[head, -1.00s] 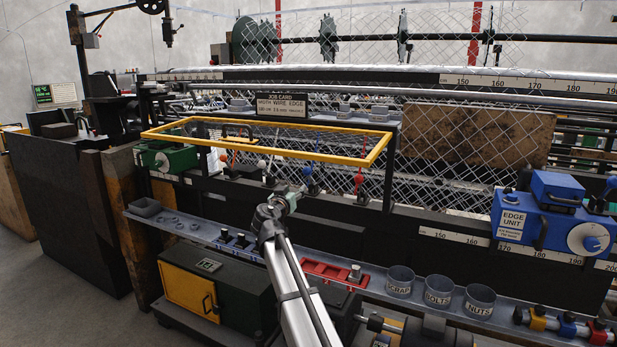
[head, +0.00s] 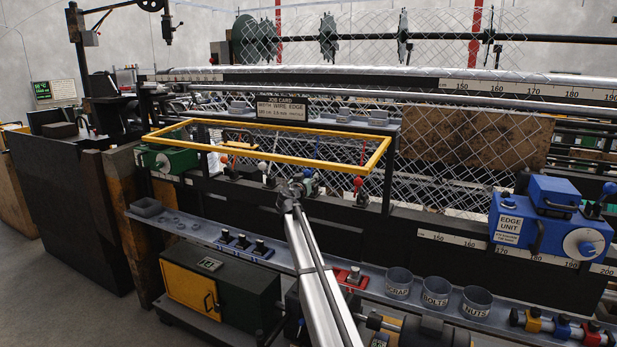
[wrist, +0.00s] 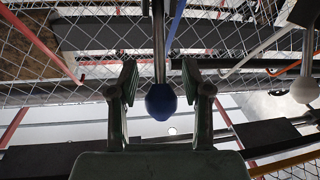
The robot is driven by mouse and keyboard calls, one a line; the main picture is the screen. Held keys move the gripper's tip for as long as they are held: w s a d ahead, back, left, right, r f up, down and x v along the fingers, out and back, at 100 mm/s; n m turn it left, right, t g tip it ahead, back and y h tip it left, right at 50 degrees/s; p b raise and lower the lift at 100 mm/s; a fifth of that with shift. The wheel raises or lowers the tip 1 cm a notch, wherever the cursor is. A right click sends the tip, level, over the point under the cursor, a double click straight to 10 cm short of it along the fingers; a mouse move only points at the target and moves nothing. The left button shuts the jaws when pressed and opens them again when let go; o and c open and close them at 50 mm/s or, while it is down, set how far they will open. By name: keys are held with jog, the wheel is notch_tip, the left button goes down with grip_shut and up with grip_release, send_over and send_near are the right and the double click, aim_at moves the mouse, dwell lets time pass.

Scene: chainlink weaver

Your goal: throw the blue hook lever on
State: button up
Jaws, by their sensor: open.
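The blue hook lever has a blue ball knob on a metal rod. In the wrist view the blue knob (wrist: 160,102) sits between the two fingers of my gripper (wrist: 160,82), with a visible gap on each side. My gripper is open and not closed on the knob. In the head view my gripper (head: 300,184) is at the blue lever's knob (head: 308,172), below the yellow frame. The lower part of the lever is mostly hidden there by my gripper.
A white-knobbed lever (head: 262,167) stands to the left and a red-knobbed lever (head: 358,181) to the right. A yellow frame (head: 250,152) surrounds the lever row from above. Chain-link mesh is behind. A shelf with cups (head: 436,291) runs in front.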

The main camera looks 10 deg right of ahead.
jog(key=shift+w+d, duration=0.2)
jog(key=shift+w, duration=0.1)
grip_shut()
jog(key=shift+w, duration=0.1)
